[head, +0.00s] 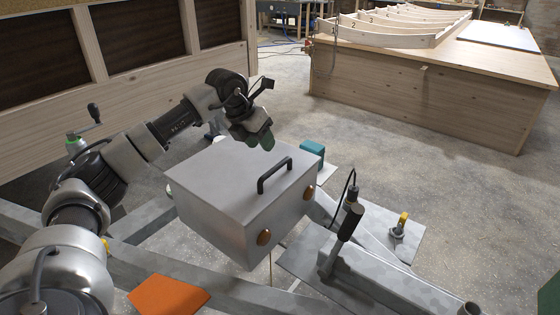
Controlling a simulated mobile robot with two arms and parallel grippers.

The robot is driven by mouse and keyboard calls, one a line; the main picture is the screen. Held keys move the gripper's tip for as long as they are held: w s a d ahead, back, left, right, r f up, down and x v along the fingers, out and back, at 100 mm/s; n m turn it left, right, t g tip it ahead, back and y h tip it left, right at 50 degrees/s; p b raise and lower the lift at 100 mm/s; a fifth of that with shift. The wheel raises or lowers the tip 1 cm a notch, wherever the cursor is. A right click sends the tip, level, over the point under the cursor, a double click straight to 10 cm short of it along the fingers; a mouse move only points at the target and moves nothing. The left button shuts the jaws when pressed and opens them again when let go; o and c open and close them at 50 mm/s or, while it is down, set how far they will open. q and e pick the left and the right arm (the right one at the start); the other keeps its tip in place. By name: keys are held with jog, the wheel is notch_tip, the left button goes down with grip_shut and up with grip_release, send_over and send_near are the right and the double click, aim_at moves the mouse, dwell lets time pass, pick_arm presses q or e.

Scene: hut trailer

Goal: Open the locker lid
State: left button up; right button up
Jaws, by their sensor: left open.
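The locker (225,222) is a grey metal box on the trailer frame in the middle of the head view. Its lid (225,180) lies flat and looks shut. A black bar handle (274,174) stands on the lid near its right edge. Two round orange-brown pieces (264,237) sit on the front faces. My left gripper (253,137) is open and empty. It shows above and behind the lid, apart from the handle, with its dark green fingertips pointing down. My right gripper is not in view.
The grey trailer frame (375,286) runs around the locker, with an upright black-gripped lever (346,222) to its right. An orange plate (168,296) lies at the front left. A wooden panelled wall (150,78) stands behind my left arm. A large wooden platform (420,98) is at the back right; concrete floor lies between.

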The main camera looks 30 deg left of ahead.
pick_arm(q)
jog(key=x, duration=0.7)
jog(key=shift+d+f, duration=0.1)
jog(key=shift+f, duration=0.2)
jog(key=shift+w+d+f, duration=0.1)
jog(key=shift+w+f, duration=0.1)
jog(key=shift+f, duration=0.3)
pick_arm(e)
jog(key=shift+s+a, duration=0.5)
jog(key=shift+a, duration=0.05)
pick_arm(q)
grip_shut()
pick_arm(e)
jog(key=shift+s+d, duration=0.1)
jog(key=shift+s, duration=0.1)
